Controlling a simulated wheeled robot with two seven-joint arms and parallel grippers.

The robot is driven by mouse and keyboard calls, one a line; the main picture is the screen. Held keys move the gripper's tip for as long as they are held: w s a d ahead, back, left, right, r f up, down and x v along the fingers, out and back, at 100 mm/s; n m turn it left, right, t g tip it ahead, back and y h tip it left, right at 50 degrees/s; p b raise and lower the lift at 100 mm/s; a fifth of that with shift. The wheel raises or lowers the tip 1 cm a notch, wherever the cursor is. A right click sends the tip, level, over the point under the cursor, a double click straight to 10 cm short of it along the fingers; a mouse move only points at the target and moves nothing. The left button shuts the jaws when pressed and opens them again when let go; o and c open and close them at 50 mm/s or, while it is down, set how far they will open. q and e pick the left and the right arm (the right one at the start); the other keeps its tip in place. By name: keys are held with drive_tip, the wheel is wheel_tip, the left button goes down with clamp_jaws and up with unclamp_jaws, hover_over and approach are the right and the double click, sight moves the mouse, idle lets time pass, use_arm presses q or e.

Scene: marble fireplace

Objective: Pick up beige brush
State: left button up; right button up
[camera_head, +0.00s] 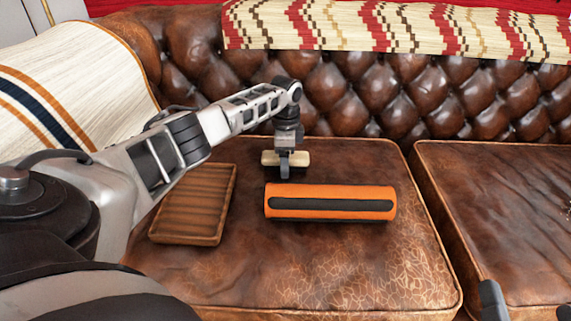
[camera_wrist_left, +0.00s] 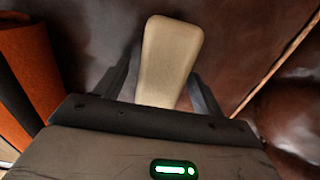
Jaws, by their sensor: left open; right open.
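The beige brush (camera_head: 299,158) lies on the brown leather seat cushion, behind the orange cylinder. My left gripper (camera_head: 284,166) points down over it and hides its middle. In the left wrist view, the brush (camera_wrist_left: 170,55) is a smooth rounded beige block between the two dark fingers of my left gripper (camera_wrist_left: 160,88). The fingers are open, one on each side, with gaps visible beside the brush. My right gripper (camera_head: 528,306) shows only its dark fingertips at the bottom right, apart and with nothing between them.
An orange cylinder (camera_head: 330,192) with a dark stripe lies just in front of the brush. A ribbed wooden tray (camera_head: 195,205) lies to the left. The tufted sofa back (camera_head: 400,95) rises behind. The right seat cushion (camera_head: 500,200) is largely clear.

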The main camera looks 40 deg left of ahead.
use_arm(q)
drive_tip(key=c, duration=1.1)
drive_tip(key=shift+r, duration=0.1)
drive_tip(key=shift+r+p, duration=0.3)
drive_tip(key=shift+r, duration=0.25)
wheel_tip(320, 180, up, 3)
drive_tip(key=shift+f+p, duration=0.15)
drive_tip(key=shift+p, duration=0.55)
drive_tip(key=shift+s+d+r+p, duration=1.3)
drive_tip(key=shift+s+d+r, duration=0.15)
drive_tip(key=shift+d, duration=0.4)
drive_tip(key=shift+s+d+r+p, duration=1.4)
drive_tip(key=shift+d+r, duration=0.2)
drive_tip(key=shift+d, duration=0.25)
drive_tip(key=shift+s+d+r+p, duration=1.25)
drive_tip(key=shift+s+d+r, duration=0.2)
drive_tip(key=shift+d, duration=0.4)
use_arm(e)
wheel_tip(320, 180, down, 6)
drive_tip(key=s+d+g+h, duration=0.1)
drive_tip(key=s+g+h, duration=0.1)
drive_tip(key=g+h, duration=0.1)
drive_tip(key=shift+d+r+n+g+h, duration=0.3)
drive_tip(key=shift+d+n+g, duration=0.1)
drive_tip(key=shift+g, duration=0.2)
drive_tip(key=shift+f, duration=0.1)
